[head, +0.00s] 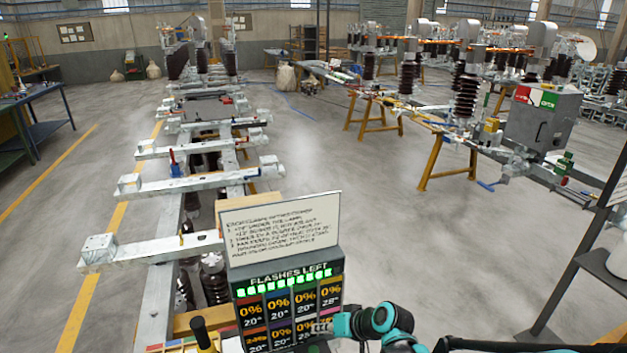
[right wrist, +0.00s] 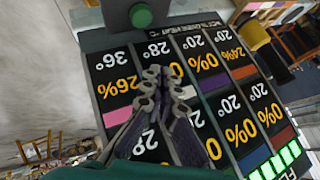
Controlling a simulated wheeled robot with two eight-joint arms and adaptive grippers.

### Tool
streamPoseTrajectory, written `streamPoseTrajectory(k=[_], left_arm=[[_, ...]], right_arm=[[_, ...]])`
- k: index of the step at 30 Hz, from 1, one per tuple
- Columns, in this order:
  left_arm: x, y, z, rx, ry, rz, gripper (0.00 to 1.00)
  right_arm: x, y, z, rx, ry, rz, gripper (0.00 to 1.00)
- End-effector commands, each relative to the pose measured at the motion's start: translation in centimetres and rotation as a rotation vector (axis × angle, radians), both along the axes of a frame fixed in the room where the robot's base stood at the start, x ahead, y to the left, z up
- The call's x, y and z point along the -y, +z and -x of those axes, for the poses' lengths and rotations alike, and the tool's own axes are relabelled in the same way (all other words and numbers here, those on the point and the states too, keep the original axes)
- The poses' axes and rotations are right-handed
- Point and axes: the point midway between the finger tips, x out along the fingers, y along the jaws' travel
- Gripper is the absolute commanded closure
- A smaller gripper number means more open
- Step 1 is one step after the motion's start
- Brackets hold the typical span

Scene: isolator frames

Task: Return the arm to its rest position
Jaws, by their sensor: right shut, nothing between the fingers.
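My right arm (head: 385,325), teal and black, comes in at the bottom of the head view. Its right gripper (head: 322,327) is in front of the lower right part of a dark display panel (head: 240,280). In the right wrist view the two grey fingers (right wrist: 155,78) meet at their tips with nothing between them. They cover part of the panel's tiles (right wrist: 205,60). I cannot tell whether the fingertips touch the panel face. My left gripper is in neither view.
A white sign (head: 283,228) with writing stands above the panel. A green button (right wrist: 141,15) sits at the panel's edge. A black and yellow handle (head: 204,338) stands left of the panel. A dark metal stand (head: 575,245) is at the right. Open floor (head: 440,235) lies between.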

Motion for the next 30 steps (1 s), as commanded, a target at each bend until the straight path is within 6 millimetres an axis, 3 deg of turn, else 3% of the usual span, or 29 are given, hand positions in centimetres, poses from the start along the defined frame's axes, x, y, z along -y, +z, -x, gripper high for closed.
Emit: streamPoseTrajectory(k=[5,15,22,30], left_arm=[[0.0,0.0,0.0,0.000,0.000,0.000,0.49],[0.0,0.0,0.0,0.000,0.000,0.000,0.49],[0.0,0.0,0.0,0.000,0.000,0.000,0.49],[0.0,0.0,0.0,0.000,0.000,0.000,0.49]], right_arm=[[2.5,2.7,2.6,0.002,-0.050,0.082,1.00],[10.1,7.4,11.5,0.031,-0.200,0.330,1.00],[14.2,8.2,16.7,0.063,-0.280,0.463,1.00],[15.9,8.2,18.7,0.079,-0.312,0.518,1.00]])
